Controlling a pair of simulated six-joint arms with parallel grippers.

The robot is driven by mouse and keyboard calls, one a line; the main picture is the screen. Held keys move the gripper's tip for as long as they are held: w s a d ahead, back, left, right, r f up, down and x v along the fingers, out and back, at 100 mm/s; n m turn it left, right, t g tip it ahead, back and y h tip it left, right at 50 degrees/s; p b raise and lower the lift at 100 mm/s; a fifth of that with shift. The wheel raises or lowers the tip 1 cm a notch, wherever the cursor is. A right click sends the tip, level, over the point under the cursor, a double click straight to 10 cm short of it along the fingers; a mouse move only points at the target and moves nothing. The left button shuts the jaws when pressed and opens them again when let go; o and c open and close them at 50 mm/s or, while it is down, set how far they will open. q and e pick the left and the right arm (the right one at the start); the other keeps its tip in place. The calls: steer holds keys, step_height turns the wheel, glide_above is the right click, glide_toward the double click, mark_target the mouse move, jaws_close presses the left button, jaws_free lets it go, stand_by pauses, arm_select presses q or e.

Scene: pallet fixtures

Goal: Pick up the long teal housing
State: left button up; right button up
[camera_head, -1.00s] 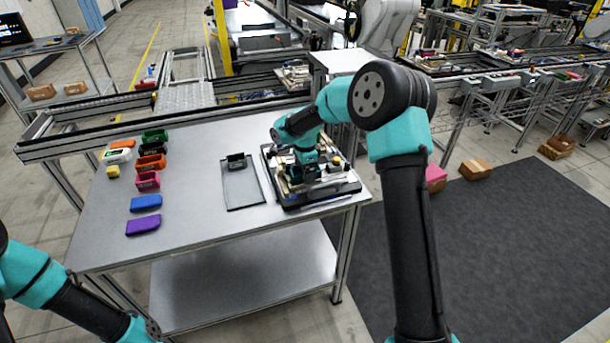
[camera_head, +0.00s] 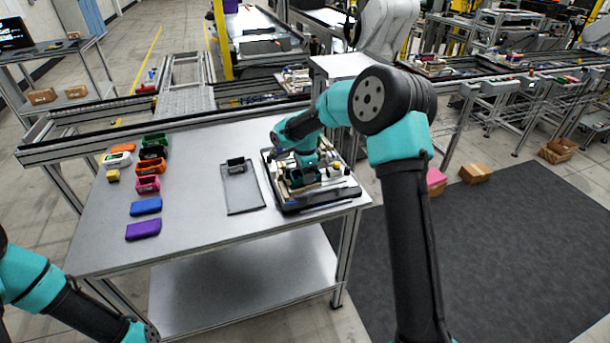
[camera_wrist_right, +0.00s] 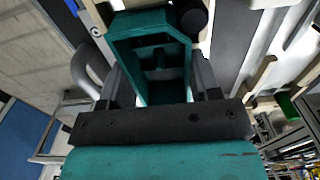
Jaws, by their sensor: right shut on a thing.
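The teal housing (camera_wrist_right: 152,35) is an open, hollow dark-teal box. In the right wrist view it sits between the two fingers of my right gripper (camera_wrist_right: 158,78), which is shut on it. In the head view my right gripper (camera_head: 302,177) is low over the black pallet (camera_head: 325,206) at the right of the table, among its fixtures. My arm partly covers the housing there, and I cannot tell whether it still touches the pallet. My left arm enters at the lower left, but its gripper is out of view.
A flat grey tray (camera_head: 243,198) holding a small dark housing (camera_head: 237,165) lies left of the pallet. Several coloured housings, including a blue one (camera_head: 146,206) and a purple one (camera_head: 143,230), line the table's left side. The table's (camera_head: 200,200) middle is clear.

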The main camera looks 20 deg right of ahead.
steer(key=shift+r, duration=1.6)
steer(key=s+a, duration=0.3)
steer(key=s, duration=0.4)
steer(key=s+a+r, duration=0.1)
steer(key=s+a, duration=0.3)
steer(key=s, duration=0.3)
steer(key=shift+s+r, duration=0.2)
steer(key=shift+r, duration=0.05)
